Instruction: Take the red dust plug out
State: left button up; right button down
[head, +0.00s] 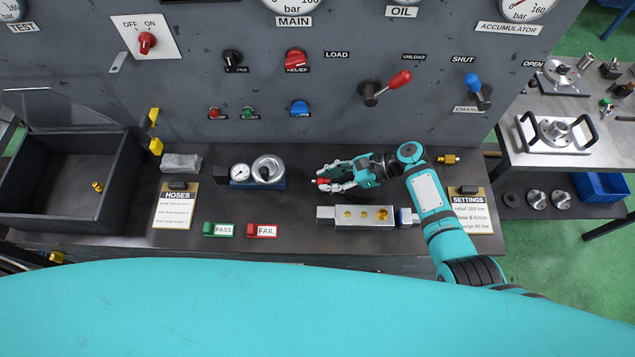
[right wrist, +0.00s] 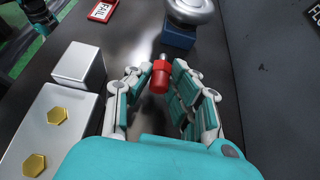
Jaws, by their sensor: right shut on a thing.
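My right gripper (head: 328,181) is shut on the red dust plug (head: 322,181), above the bench behind the silver valve block (head: 375,226). In the right wrist view the red plug (right wrist: 159,80) sits between the fingertips of my right gripper (right wrist: 155,72). A short pale metal stem points away from its far end. The plug is apart from the block (right wrist: 62,104), whose brass hex fittings face up. My left gripper is not in view.
A round metal part with a gauge (head: 240,172) on a blue base (head: 273,184) stands left of the gripper. PASS (head: 218,229) and FAIL (head: 262,230) tags lie in front. A dark bin (head: 65,225) is far left. The control panel (head: 330,110) rises behind.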

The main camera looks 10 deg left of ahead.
jog(key=shift+f+b, duration=0.7)
jog(key=shift+f, duration=0.25)
jog(key=c, duration=1.1)
grip_release()
jog(key=shift+d, duration=0.1)
jog(key=v, duration=1.2)
